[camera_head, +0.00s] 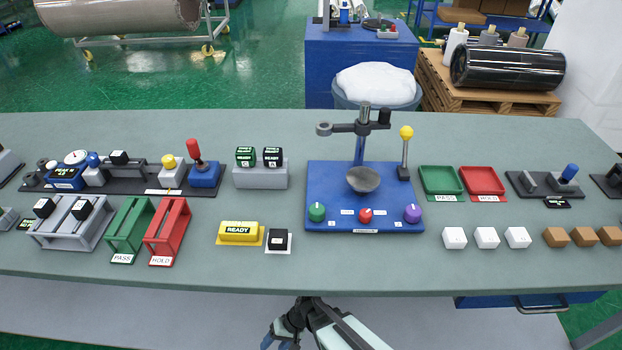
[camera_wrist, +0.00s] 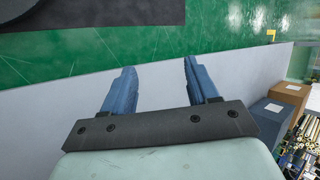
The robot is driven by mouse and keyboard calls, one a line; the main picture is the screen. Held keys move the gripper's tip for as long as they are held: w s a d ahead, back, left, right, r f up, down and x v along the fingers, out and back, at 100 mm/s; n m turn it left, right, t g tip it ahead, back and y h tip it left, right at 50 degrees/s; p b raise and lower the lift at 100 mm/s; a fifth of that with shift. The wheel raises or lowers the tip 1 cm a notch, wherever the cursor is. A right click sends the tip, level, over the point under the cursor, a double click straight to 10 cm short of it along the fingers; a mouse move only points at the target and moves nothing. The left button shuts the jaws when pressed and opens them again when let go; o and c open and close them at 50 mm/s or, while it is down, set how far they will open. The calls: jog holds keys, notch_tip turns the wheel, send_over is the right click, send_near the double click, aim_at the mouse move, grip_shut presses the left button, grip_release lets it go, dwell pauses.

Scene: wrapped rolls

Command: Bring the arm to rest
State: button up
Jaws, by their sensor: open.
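My gripper (camera_head: 281,335) is at the bottom of the head view, below the near edge of the grey-green table (camera_head: 370,270). In the wrist view its two blue fingers (camera_wrist: 158,82) stand apart with nothing between them. The gripper is clear of everything on the table. Part of my arm runs off the bottom of the head view.
A blue board (camera_head: 330,180) with a grey bowl, coloured knobs and a post stands mid-table. Green and red racks (camera_head: 165,230), a yellow READY block (camera_head: 238,232), white cubes (camera_head: 487,237) and brown blocks (camera_head: 583,236) line the front. The table's near strip is bare.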

jog(key=s+d+f+m+g+h, duration=0.1)
jog(key=s+d+h, duration=0.2)
jog(key=d, duration=1.2)
jog(key=s+d+f+m+g+h, duration=0.1)
jog(key=s+d+h, duration=0.2)
jog(key=s+d, duration=0.5)
jog(key=d, duration=0.6)
jog(key=shift+d+g, duration=0.35)
jog(key=shift+g, duration=0.05)
